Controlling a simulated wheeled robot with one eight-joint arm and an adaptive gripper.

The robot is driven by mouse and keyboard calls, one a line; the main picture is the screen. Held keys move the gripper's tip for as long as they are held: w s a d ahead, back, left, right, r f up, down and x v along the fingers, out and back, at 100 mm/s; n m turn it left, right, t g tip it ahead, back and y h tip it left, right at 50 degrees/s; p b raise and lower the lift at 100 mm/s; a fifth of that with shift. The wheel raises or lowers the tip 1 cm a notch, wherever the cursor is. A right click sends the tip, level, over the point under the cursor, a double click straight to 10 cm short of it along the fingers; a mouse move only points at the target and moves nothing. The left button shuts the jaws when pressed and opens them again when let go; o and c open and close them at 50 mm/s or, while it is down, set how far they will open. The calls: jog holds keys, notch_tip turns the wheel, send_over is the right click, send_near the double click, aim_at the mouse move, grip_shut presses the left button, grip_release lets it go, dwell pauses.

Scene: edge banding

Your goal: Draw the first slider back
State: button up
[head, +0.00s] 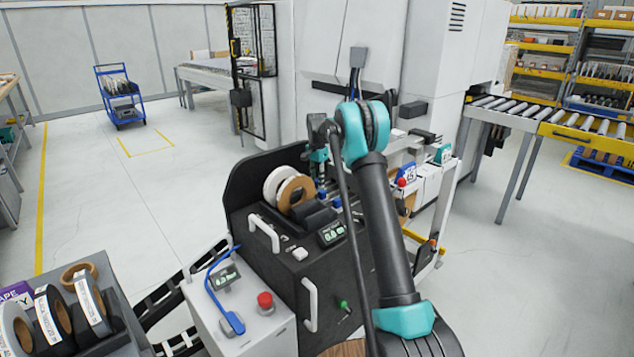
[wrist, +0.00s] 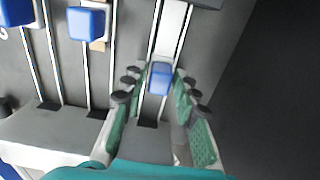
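Three blue sliders sit on parallel pale rails in the wrist view: one (wrist: 160,78) on the right rail pair, one (wrist: 86,23) on the middle pair, and one (wrist: 15,12) at the upper left. The right one is nearest to me. My gripper (wrist: 159,72) has its green fingers on either side of this right slider, with narrow gaps visible; it looks open around it. In the head view my gripper (head: 319,172) is low over the black machine, partly hidden by my arm. Small blue knobs (head: 336,202) show beside it there.
The black edge-banding machine (head: 262,265) carries a white roll and a brown roll (head: 296,192) left of my gripper. A small display (head: 331,233) is close in front. A control box with a red button (head: 265,300) and a cart of tape rolls stand at the lower left.

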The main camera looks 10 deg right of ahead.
grip_shut()
jog(key=shift+s+a, duration=0.7)
jog(key=shift+a, duration=0.25)
jog(key=shift+s+a, duration=0.65)
jog(key=shift+a, duration=0.25)
jog(key=shift+o, duration=2.1)
grip_release()
jog(key=shift+a, duration=0.1)
notch_tip(320, 180, up, 12)
